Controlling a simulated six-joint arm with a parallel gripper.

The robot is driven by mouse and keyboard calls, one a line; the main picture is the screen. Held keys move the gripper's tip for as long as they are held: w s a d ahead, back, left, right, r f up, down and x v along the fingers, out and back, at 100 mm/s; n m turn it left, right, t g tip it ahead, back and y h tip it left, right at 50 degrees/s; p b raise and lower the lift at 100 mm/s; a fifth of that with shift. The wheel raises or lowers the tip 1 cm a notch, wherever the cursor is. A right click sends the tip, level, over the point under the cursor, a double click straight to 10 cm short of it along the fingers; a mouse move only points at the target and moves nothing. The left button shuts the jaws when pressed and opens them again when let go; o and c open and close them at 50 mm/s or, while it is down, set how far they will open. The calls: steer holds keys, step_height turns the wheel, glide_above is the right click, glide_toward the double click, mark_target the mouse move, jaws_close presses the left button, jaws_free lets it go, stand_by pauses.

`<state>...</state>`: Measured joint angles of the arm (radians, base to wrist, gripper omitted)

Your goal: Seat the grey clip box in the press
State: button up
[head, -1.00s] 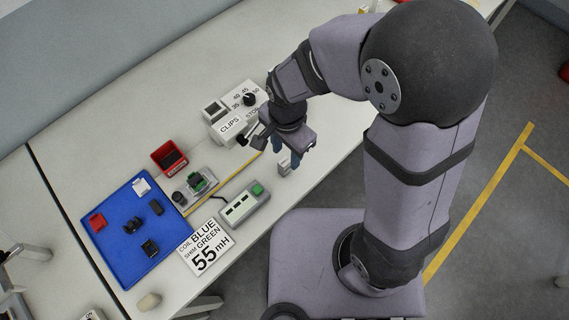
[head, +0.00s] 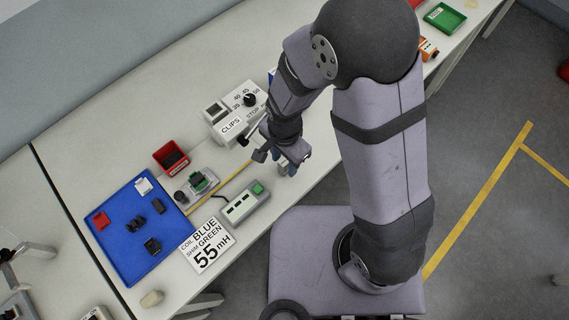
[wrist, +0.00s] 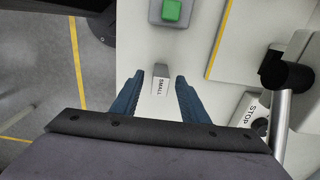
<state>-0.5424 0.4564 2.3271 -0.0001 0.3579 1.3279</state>
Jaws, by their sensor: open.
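The grey clip box (wrist: 160,84), with a white label reading SMALL, stands on the white bench near its front edge. In the wrist view it shows between the two blue fingers of my gripper (wrist: 158,78), with a gap on each side. My gripper is open and points down. In the head view my gripper (head: 289,161) mostly hides the box. The press appears to be the white machine (head: 229,128) marked CLIPS and STOP, with a dial.
A grey unit with a green button (head: 257,188) lies left of my gripper. Beyond it are a sign reading 55 mH (head: 208,247), a blue mat (head: 119,236) with several small parts, a green-topped fixture (head: 199,182) and a red bin (head: 169,158).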

mark_target(284, 161)
jaws_close()
steer(key=shift+r, duration=0.15)
steer(key=shift+r+b, duration=0.7)
steer(key=shift+r, duration=4.2)
